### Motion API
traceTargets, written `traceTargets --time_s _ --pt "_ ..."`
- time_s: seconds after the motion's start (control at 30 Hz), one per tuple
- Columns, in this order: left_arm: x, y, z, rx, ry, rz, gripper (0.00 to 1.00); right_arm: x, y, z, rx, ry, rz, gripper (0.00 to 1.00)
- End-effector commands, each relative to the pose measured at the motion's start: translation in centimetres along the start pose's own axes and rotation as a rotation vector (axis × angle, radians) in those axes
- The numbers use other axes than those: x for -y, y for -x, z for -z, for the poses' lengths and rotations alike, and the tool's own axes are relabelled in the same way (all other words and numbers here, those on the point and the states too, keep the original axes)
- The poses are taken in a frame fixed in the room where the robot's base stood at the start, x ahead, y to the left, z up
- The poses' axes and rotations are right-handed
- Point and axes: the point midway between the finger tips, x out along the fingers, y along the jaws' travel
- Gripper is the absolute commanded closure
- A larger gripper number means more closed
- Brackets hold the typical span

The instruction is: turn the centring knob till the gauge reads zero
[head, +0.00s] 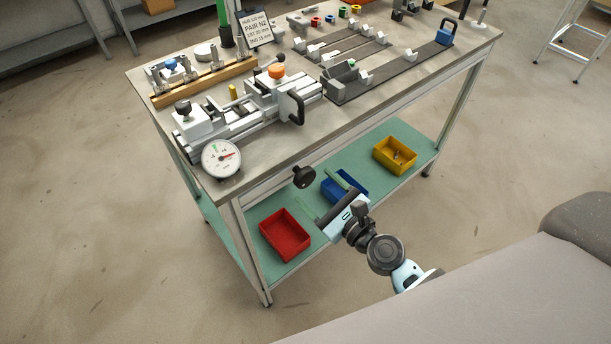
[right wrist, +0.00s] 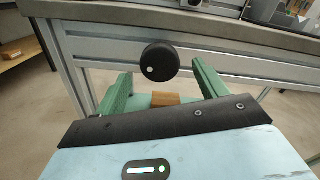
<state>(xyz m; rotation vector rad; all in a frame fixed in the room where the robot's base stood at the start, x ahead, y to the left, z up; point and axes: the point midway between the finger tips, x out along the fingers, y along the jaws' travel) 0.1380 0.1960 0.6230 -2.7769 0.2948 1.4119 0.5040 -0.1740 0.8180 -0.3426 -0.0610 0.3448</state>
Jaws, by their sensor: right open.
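The black round centring knob (head: 304,177) sticks out below the table's front edge. In the right wrist view the knob (right wrist: 160,61) has a white dot at its lower left. My right gripper (head: 318,188) is open and empty, its green fingers pointing at the knob. In the right wrist view the gripper (right wrist: 161,74) has one finger on each side of the knob, which seems just ahead of the tips, not gripped. The white dial gauge (head: 221,158) is at the table's front left corner. Its red needle points right of the green mark; its figures are too small to read. My left gripper is out of view.
The grey table (head: 290,160) carries a clamp jig (head: 245,105) and a sign (head: 255,28). On the green lower shelf (head: 410,140) are a red bin (head: 286,234), a blue bin (head: 345,187) and a yellow bin (head: 395,155). The floor in front is clear.

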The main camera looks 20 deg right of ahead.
Motion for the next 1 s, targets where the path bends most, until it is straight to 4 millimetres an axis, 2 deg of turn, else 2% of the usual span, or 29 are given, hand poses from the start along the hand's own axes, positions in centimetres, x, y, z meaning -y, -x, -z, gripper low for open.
traceTargets --time_s 0.1,0.3,0.7,1.0 --pt "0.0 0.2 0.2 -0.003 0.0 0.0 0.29 0.1 -2.0 -0.2 0.003 0.0 0.001 0.28" --pt "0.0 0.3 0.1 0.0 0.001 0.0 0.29 0.0 -4.2 0.0 0.001 0.001 0.0 0.28" --pt "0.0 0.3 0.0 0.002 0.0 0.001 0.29 0.0 -4.9 0.0 0.0 0.001 0.0 0.28" --pt "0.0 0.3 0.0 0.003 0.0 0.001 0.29 0.0 -4.8 0.0 -0.001 0.001 0.0 0.66"
